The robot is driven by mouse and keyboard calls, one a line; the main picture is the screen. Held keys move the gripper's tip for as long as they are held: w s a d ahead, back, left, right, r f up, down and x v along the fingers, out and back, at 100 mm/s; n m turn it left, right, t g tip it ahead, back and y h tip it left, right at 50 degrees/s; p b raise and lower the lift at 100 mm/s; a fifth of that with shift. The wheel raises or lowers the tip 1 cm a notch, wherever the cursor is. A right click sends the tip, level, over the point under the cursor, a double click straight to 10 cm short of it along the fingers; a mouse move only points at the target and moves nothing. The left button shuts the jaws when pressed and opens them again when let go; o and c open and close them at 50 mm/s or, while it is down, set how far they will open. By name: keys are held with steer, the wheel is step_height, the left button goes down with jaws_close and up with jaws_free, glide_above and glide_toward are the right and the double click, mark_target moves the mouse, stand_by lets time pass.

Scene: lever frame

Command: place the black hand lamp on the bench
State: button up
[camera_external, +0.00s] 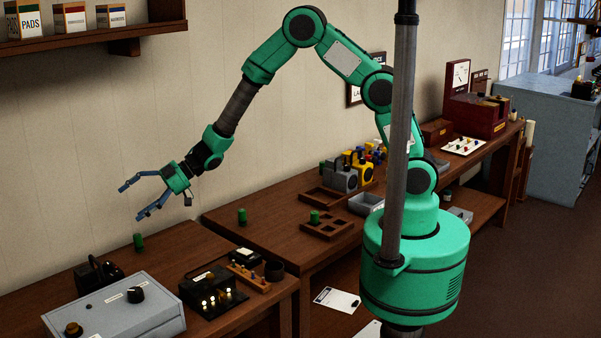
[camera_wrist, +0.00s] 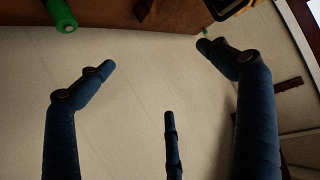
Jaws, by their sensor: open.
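A black object with a rounded front (camera_external: 98,272), which looks like the black hand lamp, stands on the near wooden bench (camera_external: 165,262) at the lower left, behind a grey box. Part of it is hidden by that box. My gripper (camera_external: 140,202) is open and empty, high above the near bench and in front of the wall, up and to the right of the black object. In the wrist view the blue fingers (camera_wrist: 158,58) are spread apart with nothing between them. I cannot make out the black object for sure in the wrist view.
A grey control box (camera_external: 115,308) and a black unit with lit bulbs (camera_external: 213,292) crowd the near bench. Green cylinders stand up from the benches, one at the near bench's back (camera_external: 138,243). Grey and yellow lamps (camera_external: 341,175) stand on the far bench. A shelf (camera_external: 90,48) hangs upper left.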

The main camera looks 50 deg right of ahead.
mark_target(116, 265)
steer(key=s+a+f+g, duration=0.1)
steer(key=s+a+f, duration=0.1)
steer(key=s+f, duration=0.1)
steer(key=s+a+f+n+g+y, duration=0.1)
steer(key=s+a+f, duration=0.1)
steer(key=s+a, duration=0.1)
steer(key=s+a+f+n+g, duration=0.1)
steer(key=s+a+f+g, duration=0.1)
steer(key=s+a+f, duration=0.1)
steer(key=shift+s+f+y, duration=0.3)
steer(key=shift+s, duration=0.05)
steer(key=shift+b+x, duration=0.45)
steer(key=shift+x, duration=3.6)
steer(key=shift+a+f, duration=0.1)
steer(key=shift+b+x, duration=0.4)
steer(key=shift+x, duration=2.25)
steer(key=shift+c, duration=0.5)
